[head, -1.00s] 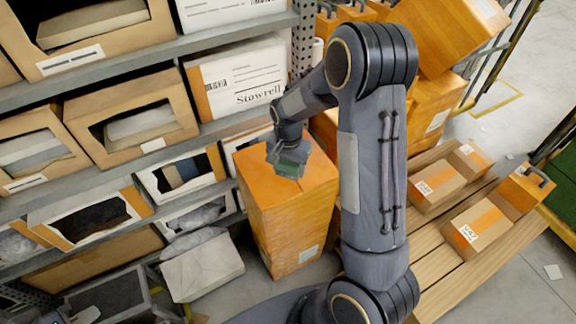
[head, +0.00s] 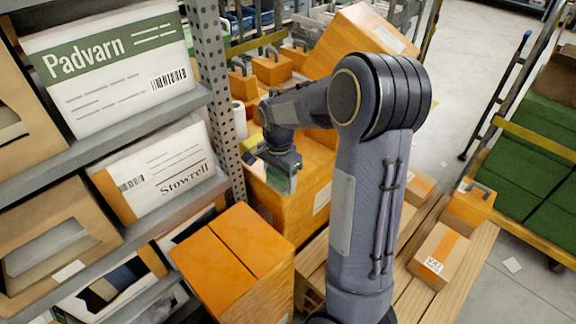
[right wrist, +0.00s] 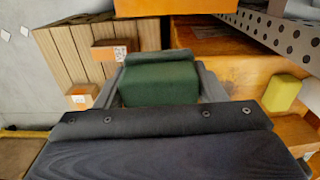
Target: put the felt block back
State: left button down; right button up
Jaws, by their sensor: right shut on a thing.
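A dark green block, which looks like the felt block (right wrist: 158,82), sits between the fingers of my right gripper (right wrist: 160,88) in the right wrist view. The gripper is shut on it. In the head view my right gripper (head: 281,172) hangs above an orange carton by the rack post, and a little of the green block (head: 284,184) shows at its tip. The rest of the block is hidden by the gripper there. My left gripper is not in view.
Rack shelves on the left hold a Padvarn box (head: 112,62), a Stowrell box (head: 160,170) and open-front cartons. An orange carton (head: 235,268) stands in front. A yellow-green block (right wrist: 282,93) shows at right in the wrist view. A wooden pallet (head: 463,268) holds small cartons.

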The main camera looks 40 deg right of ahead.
jog(key=shift+w+d+m, duration=0.15)
jog(key=shift+w+d, duration=0.15)
jog(key=shift+d, duration=0.25)
jog(key=shift+w+d+m, duration=0.15)
jog(key=shift+w+d, duration=0.1)
jog(key=shift+d, duration=0.25)
jog(key=w+d+f+p, duration=0.1)
jog(key=w+d+f, duration=0.1)
jog(key=w, duration=0.1)
jog(key=w+d+f+p, duration=0.1)
jog(key=w+d+f, duration=0.1)
jog(key=w+f, duration=0.1)
jog(key=w+d+f+p, duration=0.1)
jog(key=w+d+f, duration=0.2)
jog(key=shift+w+d+f, duration=0.1)
jog(key=shift+w+f, duration=0.1)
jog(key=shift+w+d+f+p, duration=0.15)
jog(key=shift+w+f+p, duration=0.1)
jog(key=shift+f+p, duration=0.15)
notch_tip(320, 180, down, 3)
jog(key=shift+f, duration=0.1)
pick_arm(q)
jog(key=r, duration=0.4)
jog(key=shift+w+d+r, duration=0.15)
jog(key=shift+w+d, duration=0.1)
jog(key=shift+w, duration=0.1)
